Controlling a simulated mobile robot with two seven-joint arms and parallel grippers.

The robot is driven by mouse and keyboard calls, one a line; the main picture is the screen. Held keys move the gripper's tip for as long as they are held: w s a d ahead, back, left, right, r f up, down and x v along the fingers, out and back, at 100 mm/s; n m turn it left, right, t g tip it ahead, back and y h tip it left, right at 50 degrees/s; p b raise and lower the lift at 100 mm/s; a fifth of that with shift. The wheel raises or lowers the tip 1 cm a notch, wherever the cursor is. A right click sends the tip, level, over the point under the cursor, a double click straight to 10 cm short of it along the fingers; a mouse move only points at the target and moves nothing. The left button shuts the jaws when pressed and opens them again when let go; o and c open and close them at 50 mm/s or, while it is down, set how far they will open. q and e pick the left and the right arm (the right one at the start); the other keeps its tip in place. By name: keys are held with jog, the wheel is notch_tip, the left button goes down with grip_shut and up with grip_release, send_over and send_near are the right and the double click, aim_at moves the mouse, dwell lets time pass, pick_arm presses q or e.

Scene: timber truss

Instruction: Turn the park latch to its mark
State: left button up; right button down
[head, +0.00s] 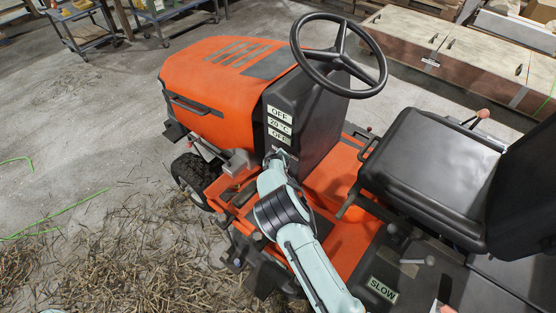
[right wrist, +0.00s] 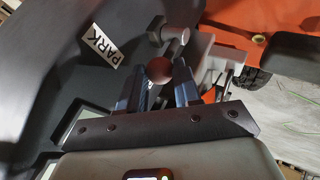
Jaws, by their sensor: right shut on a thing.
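In the right wrist view, my right gripper (right wrist: 162,78) is shut on a dark red round knob (right wrist: 159,69), which sits between its two blue fingers. The knob appears to belong to the park latch. Grey metal rods (right wrist: 174,44) show just beyond the knob. A white PARK label (right wrist: 100,44) is on the dark panel, left of the knob and apart from it. I cannot tell how the latch lines up with a mark. In the head view my right arm reaches the orange mower's dark dash panel (head: 305,112), and the grip itself is hidden there. My left gripper is not in view.
The steering wheel (head: 338,55) stands above the dash. A black seat (head: 425,160) is to the right, and a SLOW label (head: 382,290) is below it. Straw (head: 150,250) covers the floor at left. Wooden cabinets (head: 450,55) stand behind.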

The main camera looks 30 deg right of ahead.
jog(key=c, duration=0.8)
grip_release()
jog(key=p+v, duration=0.1)
jog(key=v, duration=1.2)
jog(key=shift+s+r+p, duration=0.1)
jog(key=shift+r+p, duration=0.05)
jog(key=shift+p, duration=0.2)
